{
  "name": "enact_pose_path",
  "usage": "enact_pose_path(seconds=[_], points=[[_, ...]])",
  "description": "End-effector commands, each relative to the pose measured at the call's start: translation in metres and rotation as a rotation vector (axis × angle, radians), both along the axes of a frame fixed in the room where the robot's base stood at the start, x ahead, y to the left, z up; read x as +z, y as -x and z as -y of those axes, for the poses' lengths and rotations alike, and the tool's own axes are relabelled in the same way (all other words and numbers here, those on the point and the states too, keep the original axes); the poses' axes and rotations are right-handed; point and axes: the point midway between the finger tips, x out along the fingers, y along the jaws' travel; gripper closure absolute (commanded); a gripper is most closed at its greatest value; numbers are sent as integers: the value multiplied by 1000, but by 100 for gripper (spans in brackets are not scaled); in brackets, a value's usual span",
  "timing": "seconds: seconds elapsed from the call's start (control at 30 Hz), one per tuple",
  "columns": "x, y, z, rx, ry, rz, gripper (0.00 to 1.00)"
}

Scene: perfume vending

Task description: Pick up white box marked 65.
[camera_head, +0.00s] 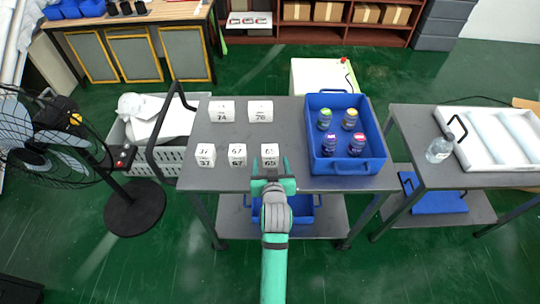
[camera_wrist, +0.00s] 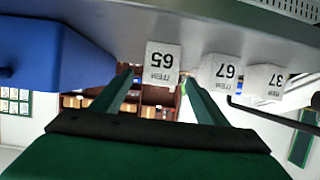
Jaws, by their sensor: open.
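The white box marked 65 (camera_head: 270,155) stands in the front row on the grey cart top (camera_head: 225,184), at the right end of that row. In the wrist view the box (camera_wrist: 162,62) appears upside down, between and beyond the fingertips. My gripper (camera_head: 272,184) is at the front edge of the cart, just in front of this box. In the wrist view my gripper (camera_wrist: 156,84) is open, with one finger on each side of the box's line. Nothing is held. Whether a finger touches the box I cannot tell.
A white box marked 67 (camera_head: 237,155) is close on the left, then one marked 37 (camera_head: 205,155). Boxes marked 74 (camera_head: 222,111) and 76 (camera_head: 260,111) stand behind. A blue bin (camera_head: 346,100) with several bottles stands on the right. The cart middle is clear.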

Motion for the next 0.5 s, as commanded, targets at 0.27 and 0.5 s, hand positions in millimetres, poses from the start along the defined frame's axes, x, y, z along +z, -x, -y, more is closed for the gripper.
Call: enact_pose_path(seconds=[0.27,0.5], points=[[-7,-19,-5,5,0,1,33],[-20,-49,-8,8,0,0,33]])
